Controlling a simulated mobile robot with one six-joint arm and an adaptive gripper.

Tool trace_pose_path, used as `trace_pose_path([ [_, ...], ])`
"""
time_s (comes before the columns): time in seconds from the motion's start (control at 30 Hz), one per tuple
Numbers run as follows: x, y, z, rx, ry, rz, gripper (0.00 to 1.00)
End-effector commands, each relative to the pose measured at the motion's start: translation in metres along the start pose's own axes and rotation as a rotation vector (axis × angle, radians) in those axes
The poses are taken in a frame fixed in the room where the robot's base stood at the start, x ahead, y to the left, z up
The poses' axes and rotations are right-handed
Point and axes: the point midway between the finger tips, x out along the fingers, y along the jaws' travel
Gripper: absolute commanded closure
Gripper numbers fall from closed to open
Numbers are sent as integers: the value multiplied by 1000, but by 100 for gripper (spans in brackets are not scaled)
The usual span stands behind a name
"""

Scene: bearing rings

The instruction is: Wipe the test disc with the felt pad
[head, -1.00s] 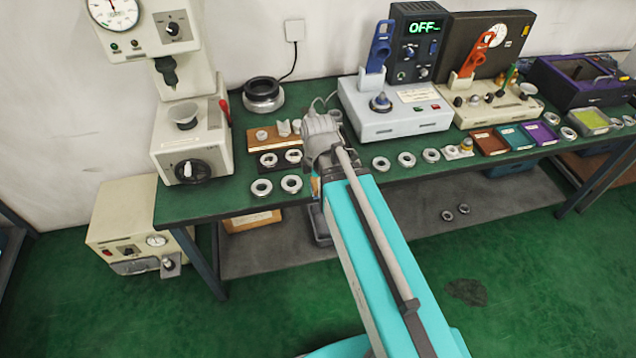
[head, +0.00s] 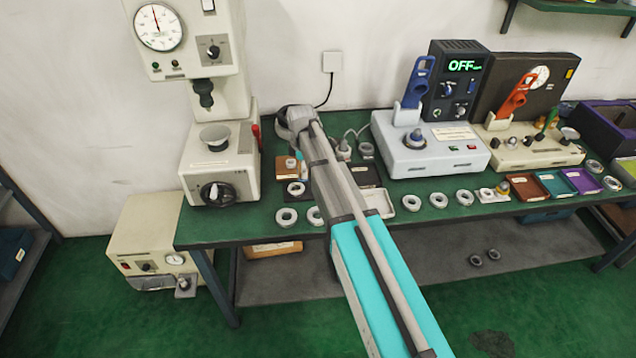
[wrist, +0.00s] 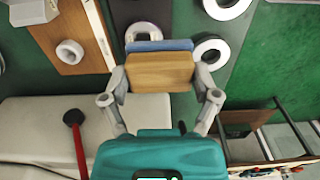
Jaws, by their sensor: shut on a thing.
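My gripper (wrist: 162,84) is shut on the felt pad, a wooden block (wrist: 160,73) with a blue felt layer (wrist: 158,45) on its far side. In the head view my arm hides most of the gripper and pad. In the wrist view a pale metal ring (wrist: 143,32) lies just beyond the pad, partly covered by it. A small pale round piece (wrist: 70,51) sits on a wooden board (wrist: 84,68) to the left. I cannot tell which piece is the test disc, or whether the pad touches anything.
A press (head: 208,160) with a red lever (head: 257,131) stands left of my arm. A blue-handled tester (head: 430,155) stands right. Several rings (head: 286,217) line the green bench's front. In the wrist view, another ring (wrist: 210,49) lies close right of the pad.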

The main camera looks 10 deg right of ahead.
Motion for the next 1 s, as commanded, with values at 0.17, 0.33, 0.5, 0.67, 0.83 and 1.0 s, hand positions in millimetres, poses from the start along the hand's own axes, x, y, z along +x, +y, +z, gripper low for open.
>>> trace_pose_path([
  [0.17,4,32,-18,-2,0,0,59],
  [0.33,5,42,-25,0,0,0,59],
  [0.5,5,42,-26,0,0,0,59],
  [0.67,5,42,-25,0,0,0,59],
  [0.83,9,42,-25,0,0,0,59],
  [1.0,23,42,-25,1,0,0,59],
])
